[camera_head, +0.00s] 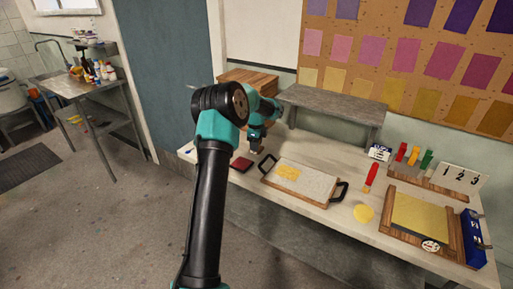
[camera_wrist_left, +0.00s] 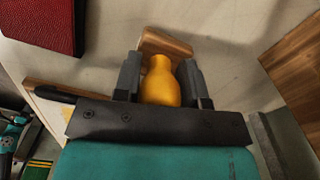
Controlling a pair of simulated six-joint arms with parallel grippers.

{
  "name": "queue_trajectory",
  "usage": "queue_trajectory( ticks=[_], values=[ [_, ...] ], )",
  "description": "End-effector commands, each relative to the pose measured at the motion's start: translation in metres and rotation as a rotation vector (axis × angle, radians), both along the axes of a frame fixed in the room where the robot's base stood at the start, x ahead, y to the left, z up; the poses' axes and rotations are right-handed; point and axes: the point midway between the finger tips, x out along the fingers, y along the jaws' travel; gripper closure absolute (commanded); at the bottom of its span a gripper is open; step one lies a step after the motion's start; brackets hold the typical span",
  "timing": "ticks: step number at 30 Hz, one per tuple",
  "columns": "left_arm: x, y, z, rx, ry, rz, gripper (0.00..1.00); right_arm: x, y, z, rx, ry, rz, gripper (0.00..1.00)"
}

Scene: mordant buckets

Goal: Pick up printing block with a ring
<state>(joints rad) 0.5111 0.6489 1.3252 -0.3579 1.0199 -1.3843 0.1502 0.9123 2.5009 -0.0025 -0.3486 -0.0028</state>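My left gripper (camera_head: 256,149) points down over the left part of the table, just behind a dark red pad (camera_head: 242,164). In the left wrist view its two dark fingers (camera_wrist_left: 161,78) sit close on either side of a rounded yellow handle (camera_wrist_left: 160,85), which fills the space between them. A light wooden block (camera_wrist_left: 165,43) shows at the far end of this handle; its printing face, and any ring on it, are hidden. I cannot tell whether the block is on the table or lifted. My right gripper is not in view.
A black-handled tray (camera_head: 318,181) with a pale sheet bearing yellow prints lies right of the gripper. Behind stands a grey bench (camera_head: 335,101) and a wooden box (camera_head: 248,80). A red-handled tool (camera_head: 371,177), yellow disc (camera_head: 363,213) and wood-framed yellow pad (camera_head: 418,216) lie further right.

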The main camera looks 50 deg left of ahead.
Motion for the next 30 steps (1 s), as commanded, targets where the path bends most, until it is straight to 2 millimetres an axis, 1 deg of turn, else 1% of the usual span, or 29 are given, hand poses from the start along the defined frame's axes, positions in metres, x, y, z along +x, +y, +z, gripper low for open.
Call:
queue_trajectory(
  ticks=[1, 6, 8, 17, 20, 23, 30],
  values=[
    [0.000, 0.000, 0.000, 0.000, 0.000, 0.000, 0.67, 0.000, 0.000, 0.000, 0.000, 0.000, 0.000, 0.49],
    [0.000, 0.000, 0.000, 0.000, 0.000, 0.000, 0.83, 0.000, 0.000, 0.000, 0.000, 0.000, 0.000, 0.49],
    [0.000, 0.000, 0.000, 0.000, 0.000, 0.000, 0.88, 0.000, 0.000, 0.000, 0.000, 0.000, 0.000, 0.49],
    [0.000, 0.000, 0.003, 0.001, -0.001, 0.000, 0.88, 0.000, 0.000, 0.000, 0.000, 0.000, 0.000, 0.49],
    [0.000, 0.000, 0.011, 0.002, -0.003, 0.000, 0.88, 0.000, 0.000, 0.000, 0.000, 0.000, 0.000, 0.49],
    [0.001, 0.000, 0.024, 0.002, -0.003, 0.000, 0.88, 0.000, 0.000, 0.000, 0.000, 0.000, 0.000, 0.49],
    [0.001, 0.001, 0.067, 0.003, -0.003, 0.001, 0.88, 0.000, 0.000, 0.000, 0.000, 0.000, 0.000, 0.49]
  ],
)
